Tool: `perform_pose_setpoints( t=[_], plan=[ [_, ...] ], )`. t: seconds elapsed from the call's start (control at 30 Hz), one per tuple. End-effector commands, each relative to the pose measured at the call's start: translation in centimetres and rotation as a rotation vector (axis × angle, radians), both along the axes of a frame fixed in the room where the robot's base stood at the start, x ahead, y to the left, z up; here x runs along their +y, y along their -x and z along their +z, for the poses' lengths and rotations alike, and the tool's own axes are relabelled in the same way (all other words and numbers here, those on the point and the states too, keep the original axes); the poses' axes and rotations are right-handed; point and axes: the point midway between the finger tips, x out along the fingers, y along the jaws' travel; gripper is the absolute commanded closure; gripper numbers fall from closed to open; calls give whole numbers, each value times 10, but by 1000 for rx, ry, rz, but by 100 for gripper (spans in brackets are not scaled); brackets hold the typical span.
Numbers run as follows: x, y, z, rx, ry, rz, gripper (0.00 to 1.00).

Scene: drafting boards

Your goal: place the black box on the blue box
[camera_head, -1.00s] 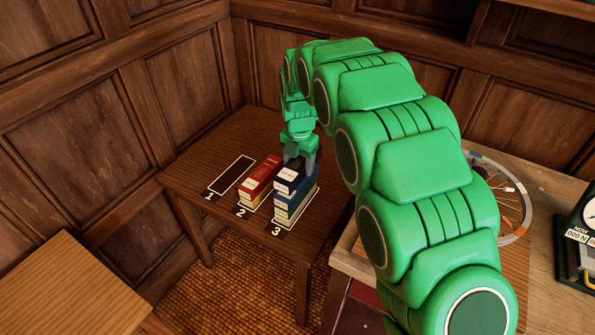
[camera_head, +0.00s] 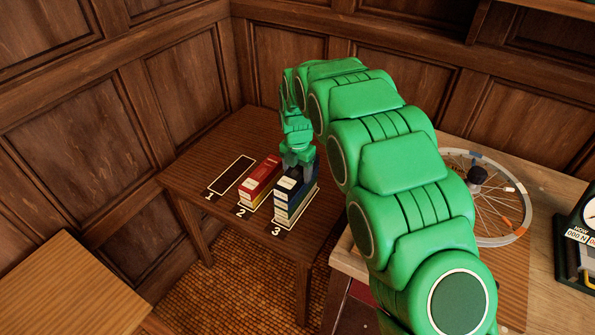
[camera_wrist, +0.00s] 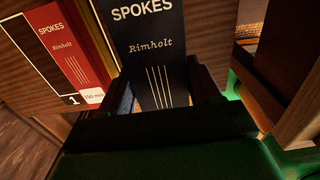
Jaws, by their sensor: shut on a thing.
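The black box (camera_head: 288,184) is in my gripper (camera_head: 296,165), whose fingers are shut on its two sides from above. In the wrist view the black box (camera_wrist: 150,45) shows its top face, lettered "SPOKES Rimholt", between the fingers. The blue box (camera_head: 289,201) is directly below it in the stack at the spot marked 3. I see no clear gap between the two, but cannot tell whether the black box's weight rests on the blue one. A narrow strip of blue shows beside the finger in the wrist view.
A red box (camera_head: 262,172) tops a second stack at spot 2, close to the left. Spot 1 (camera_head: 232,175) is an empty outlined rectangle. A spoked wheel (camera_head: 510,205) lies on the bench at right. Wood-panelled walls stand behind the table.

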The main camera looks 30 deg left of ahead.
Motion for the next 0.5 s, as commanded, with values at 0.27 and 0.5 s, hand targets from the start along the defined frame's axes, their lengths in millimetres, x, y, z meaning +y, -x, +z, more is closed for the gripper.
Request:
perform_pose_setpoints(
  t=[0.27,0.5],
  plan=[
    [0,0,-3,0,0,0,20],
    [0,0,-3,1,1,0,12]
  ],
)
